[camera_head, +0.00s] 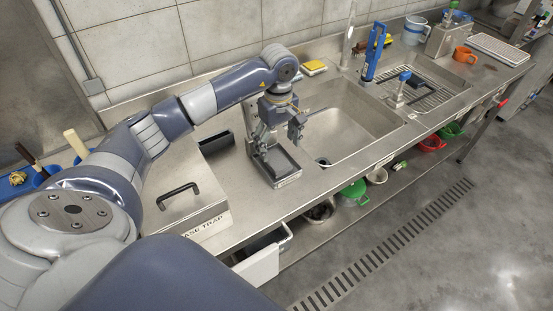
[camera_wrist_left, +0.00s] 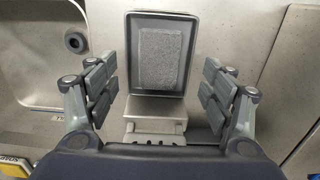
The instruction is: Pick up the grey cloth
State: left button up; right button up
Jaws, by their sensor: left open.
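A grey textured rectangle, which looks like the grey cloth (camera_wrist_left: 160,58), lies flat in a shallow dark-rimmed tray (camera_wrist_left: 189,41) in the left wrist view. In the head view the tray (camera_head: 287,181) stands on the steel counter just left of the sink, and the cloth inside is hard to make out. My left gripper (camera_head: 276,138) is over the tray, pointing down. In the left wrist view its fingers (camera_wrist_left: 160,92) are spread wide on either side of the tray with nothing between them. My right gripper is not in view.
The sink basin (camera_head: 345,128) is right of the tray. A lidded steel box (camera_head: 180,198) marked grease trap and a dark container (camera_head: 216,143) stand to the left. A yellow sponge (camera_head: 314,66) lies behind the sink. A blue-handled item (camera_head: 375,50) stands beyond it.

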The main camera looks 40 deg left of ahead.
aim_at(279, 162)
pick_arm(q)
jog(key=shift+f, duration=0.35)
jog(key=f, duration=0.1)
jog(key=f+p, duration=0.1)
jog(key=f, duration=0.1)
jog(key=f+p, duration=0.1)
jog(key=shift+s+d+f, duration=0.15)
jog(key=shift+d+f, duration=0.15)
jog(key=shift+d, duration=0.1)
jog(key=shift+f+p, duration=0.3)
jog(key=shift+f, duration=0.1)
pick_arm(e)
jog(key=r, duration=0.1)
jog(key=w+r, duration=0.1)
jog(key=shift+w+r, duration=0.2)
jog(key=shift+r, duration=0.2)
pick_arm(q)
jog(key=shift+c, duration=0.6)
jog(key=c, duration=0.9)
jog(key=shift+c, duration=0.5)
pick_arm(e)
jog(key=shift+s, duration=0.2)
pick_arm(q)
jog(key=shift+r, duration=0.1)
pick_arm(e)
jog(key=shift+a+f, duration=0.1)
